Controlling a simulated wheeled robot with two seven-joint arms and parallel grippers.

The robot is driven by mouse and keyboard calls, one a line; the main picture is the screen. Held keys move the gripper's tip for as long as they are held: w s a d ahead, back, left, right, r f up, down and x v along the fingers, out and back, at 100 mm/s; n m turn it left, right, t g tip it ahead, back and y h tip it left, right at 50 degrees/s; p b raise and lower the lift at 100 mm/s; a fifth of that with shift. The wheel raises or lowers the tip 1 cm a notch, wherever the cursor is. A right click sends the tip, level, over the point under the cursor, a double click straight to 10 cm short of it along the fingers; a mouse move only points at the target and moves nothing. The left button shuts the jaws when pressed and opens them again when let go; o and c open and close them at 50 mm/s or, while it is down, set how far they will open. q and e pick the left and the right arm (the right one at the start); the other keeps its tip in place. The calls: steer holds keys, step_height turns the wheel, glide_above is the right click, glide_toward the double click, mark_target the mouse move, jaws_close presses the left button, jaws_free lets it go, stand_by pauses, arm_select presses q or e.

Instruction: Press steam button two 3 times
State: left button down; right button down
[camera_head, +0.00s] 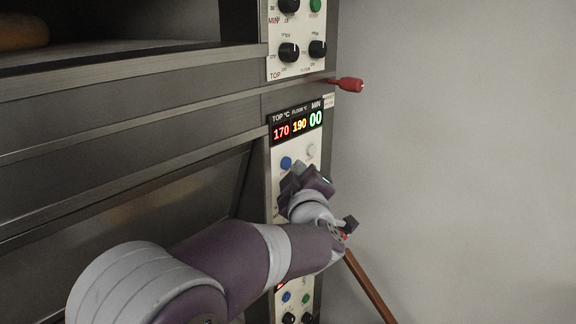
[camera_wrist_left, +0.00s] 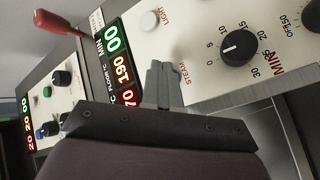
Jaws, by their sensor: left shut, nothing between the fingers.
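The oven's middle control panel (camera_head: 308,135) has a display reading 170, 190 and 00. Below the display are a blue button (camera_head: 286,162) and a pale button (camera_head: 311,150). In the left wrist view the pale button (camera_wrist_left: 149,20) has the label LIGHT, and a STEAM label (camera_wrist_left: 185,75) stands beside my fingers. My left gripper (camera_head: 300,172) is shut and empty, just in front of this panel below the blue button. Its fingertips (camera_wrist_left: 162,70) hide the button spot by the STEAM label in the wrist view. Contact cannot be told. My right gripper is not in view.
Black knobs sit on the upper panel (camera_head: 296,68) and a black MIN knob (camera_wrist_left: 239,47) is close to my fingers. A red-ended handle (camera_head: 347,84) juts out between the panels. A bare grey wall (camera_head: 460,140) fills the right side.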

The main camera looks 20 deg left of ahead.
arm_select(q)
steer(key=shift+w+a, duration=0.15)
steer(key=shift+a, duration=0.4)
stand_by(0.8)
steer(key=shift+d, duration=0.15)
steer(key=shift+s+d, duration=0.25)
steer(key=shift+d, duration=0.4)
steer(key=shift+s+d+p, duration=0.1)
steer(key=shift+s+d, duration=0.2)
steer(key=shift+d, duration=0.45)
steer(key=shift+s+d+p, duration=0.1)
steer(key=shift+s+d, duration=0.15)
steer(key=shift+d, duration=0.55)
steer(key=shift+s+d+p, duration=0.1)
steer(key=shift+s+d, duration=0.2)
steer(key=shift+d, duration=0.45)
steer(key=shift+d, duration=0.1)
stand_by(0.7)
